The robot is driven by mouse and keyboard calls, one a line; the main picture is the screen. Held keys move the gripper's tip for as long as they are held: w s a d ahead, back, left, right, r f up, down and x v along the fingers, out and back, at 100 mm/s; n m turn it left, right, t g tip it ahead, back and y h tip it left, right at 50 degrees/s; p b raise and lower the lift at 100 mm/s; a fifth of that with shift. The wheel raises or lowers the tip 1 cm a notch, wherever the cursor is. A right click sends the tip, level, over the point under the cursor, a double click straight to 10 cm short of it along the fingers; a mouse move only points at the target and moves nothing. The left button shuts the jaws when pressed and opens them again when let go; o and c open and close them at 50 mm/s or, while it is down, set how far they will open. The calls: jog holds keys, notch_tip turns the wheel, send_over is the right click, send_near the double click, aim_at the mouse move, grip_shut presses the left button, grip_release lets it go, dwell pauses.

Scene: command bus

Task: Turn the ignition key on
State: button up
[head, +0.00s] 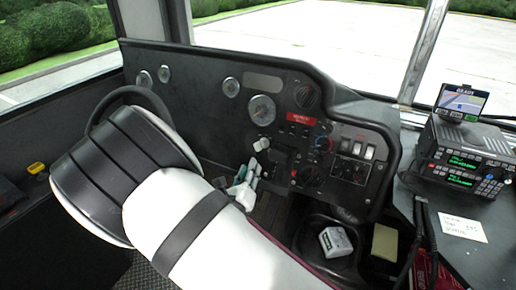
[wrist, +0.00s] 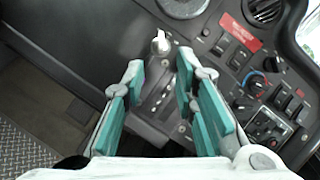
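My gripper (wrist: 160,70) is open and empty in the wrist view, its teal-padded fingers apart on either side of a dark plate with pale marks (wrist: 155,100). A pale, shiny knob or lever (wrist: 160,42) stands just beyond and between the fingertips, not held. It also shows in the head view (head: 262,144), on the lower dashboard above my gripper (head: 247,173). I cannot tell whether this is the ignition key. No other key stands out clearly, and its on or off position cannot be read. My arm hides part of the area below the dashboard.
The steering wheel (head: 142,95) is at the left, partly behind my arm. The dashboard (head: 200,100) carries gauges, a red label (head: 302,119), dials and rocker switches (head: 357,150). A radio unit (head: 465,155) stands on the right console. A white box (head: 335,241) sits low.

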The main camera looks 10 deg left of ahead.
aim_at(258, 145)
jog(key=w, duration=0.4)
jog(key=w+d+b, duration=0.1)
jog(key=w, duration=0.6)
jog(key=shift+w+d+b, duration=0.2)
jog(key=shift+w+b, duration=0.1)
grip_shut()
